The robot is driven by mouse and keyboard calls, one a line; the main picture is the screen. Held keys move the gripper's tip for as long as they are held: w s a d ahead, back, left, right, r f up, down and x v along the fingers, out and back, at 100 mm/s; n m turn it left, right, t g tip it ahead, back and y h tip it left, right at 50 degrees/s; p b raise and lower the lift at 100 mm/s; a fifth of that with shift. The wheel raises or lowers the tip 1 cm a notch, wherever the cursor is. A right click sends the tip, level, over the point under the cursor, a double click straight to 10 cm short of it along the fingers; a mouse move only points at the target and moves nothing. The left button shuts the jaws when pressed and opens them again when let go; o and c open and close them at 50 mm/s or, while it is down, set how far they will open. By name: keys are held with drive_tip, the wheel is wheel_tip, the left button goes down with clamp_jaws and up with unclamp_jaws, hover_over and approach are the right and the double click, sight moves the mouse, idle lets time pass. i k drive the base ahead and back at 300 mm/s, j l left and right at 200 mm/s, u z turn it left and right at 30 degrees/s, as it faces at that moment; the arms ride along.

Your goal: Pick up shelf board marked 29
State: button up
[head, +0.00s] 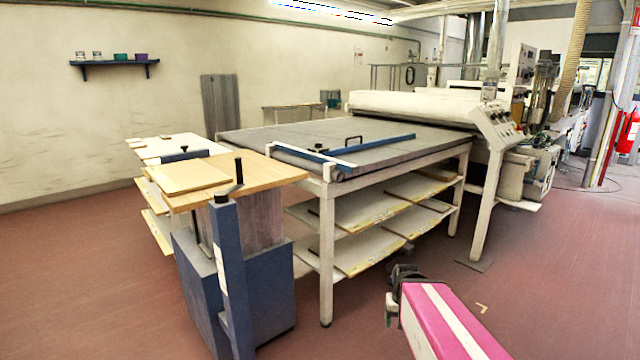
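No number 29 can be read on any board. Pale boards lie on the two lower shelves of the long table: an upper-shelf board (365,210) and a lower-shelf board (355,252), with others beside them. A light wooden board (187,177) lies flat on the wood-topped blue stand at left. My gripper (393,300) shows at the bottom, right of centre, at the end of my pink and white arm. It appears apart from all the boards. Its fingers are small and dark, and whether they are open or shut is unclear.
The long grey-topped table (300,136) carries a blue bar (350,150) and feeds into a white machine (430,105). The blue stand (240,280) blocks the near left. Several boards lie on a low rack behind it. Red floor (560,270) at right is mostly clear.

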sight(179, 178)
drive_tip(key=u, duration=1.5)
drive_tip(key=i+j, duration=0.3)
drive_tip(key=j, duration=0.25)
